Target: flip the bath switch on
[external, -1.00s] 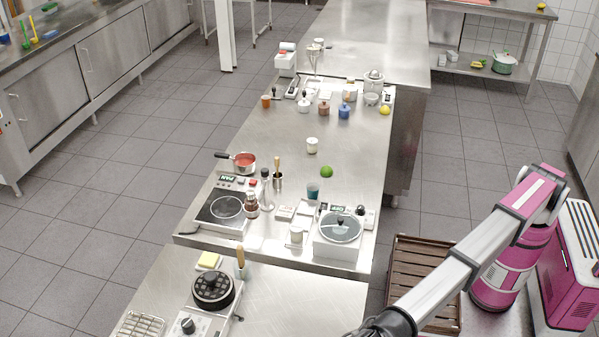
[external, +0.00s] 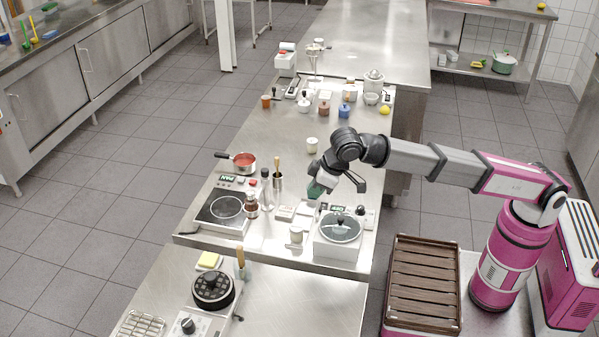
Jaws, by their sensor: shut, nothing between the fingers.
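A white, box-shaped unit with a round glass lid (external: 341,228), which looks like the bath, stands near the front right corner of the middle steel counter. A small panel with a green display (external: 338,208) sits at its back edge, with a dark knob-like part (external: 361,211) to the right. I cannot tell which small part is the bath switch or how it is set. My gripper (external: 341,189) is shut and empty, above the counter just behind the bath, pointing down. It appears apart from the bath. The fingertips are too small to show clearly.
A hot plate (external: 227,207), a brown bottle (external: 251,204) and a white cup (external: 296,235) stand left of the bath. A teal cup (external: 314,191) is partly covered by my gripper.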

